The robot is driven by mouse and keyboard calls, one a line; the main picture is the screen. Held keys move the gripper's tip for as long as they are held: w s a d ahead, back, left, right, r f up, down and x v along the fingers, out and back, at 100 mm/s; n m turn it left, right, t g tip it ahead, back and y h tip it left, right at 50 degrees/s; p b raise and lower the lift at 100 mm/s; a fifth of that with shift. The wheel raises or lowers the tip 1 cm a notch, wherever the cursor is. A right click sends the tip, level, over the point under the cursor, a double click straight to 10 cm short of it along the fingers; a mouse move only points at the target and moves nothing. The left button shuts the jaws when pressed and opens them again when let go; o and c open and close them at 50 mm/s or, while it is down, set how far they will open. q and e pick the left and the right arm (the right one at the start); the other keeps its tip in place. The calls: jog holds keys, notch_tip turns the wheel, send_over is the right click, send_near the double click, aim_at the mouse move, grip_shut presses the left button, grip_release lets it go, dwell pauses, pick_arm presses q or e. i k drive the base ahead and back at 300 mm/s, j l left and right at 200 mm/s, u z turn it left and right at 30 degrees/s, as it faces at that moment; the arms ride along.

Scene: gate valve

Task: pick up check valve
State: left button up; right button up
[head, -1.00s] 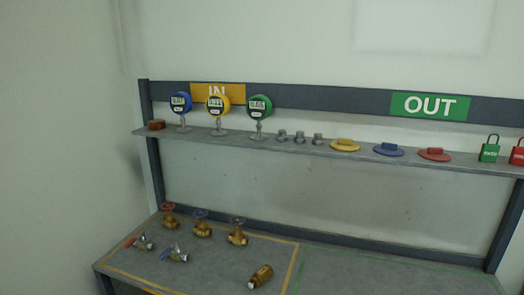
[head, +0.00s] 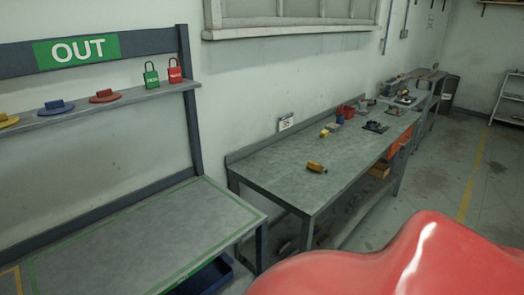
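No object that I can clearly name as the check valve is in view now. A small yellow-brass object (head: 316,167) lies near the front left of the grey workbench (head: 270,163); it is too small to tell what it is. The brass valves of the IN area are outside the view. Neither of my grippers is in view.
The OUT table (head: 130,228) with its green border is bare where it shows. Its shelf (head: 130,98) holds coloured discs, a green padlock (head: 151,73) and a red padlock (head: 174,70). Tools and small items lie farther back on the workbench. Floor (head: 455,175) shows at right.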

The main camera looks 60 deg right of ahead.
aim_at(316, 167)
jog(key=z, duration=2.45)
jog(key=i+j, duration=0.1)
jog(key=i, duration=0.3)
jog(key=i+z, duration=0.15)
jog(key=i, duration=0.25)
jog(key=i+l+u, duration=0.1)
jog(key=u, duration=0.35)
jog(key=i+l+u, duration=0.1)
jog(key=u, duration=0.35)
jog(key=l+u, duration=0.3)
jog(key=u, duration=0.15)
jog(key=i, duration=0.05)
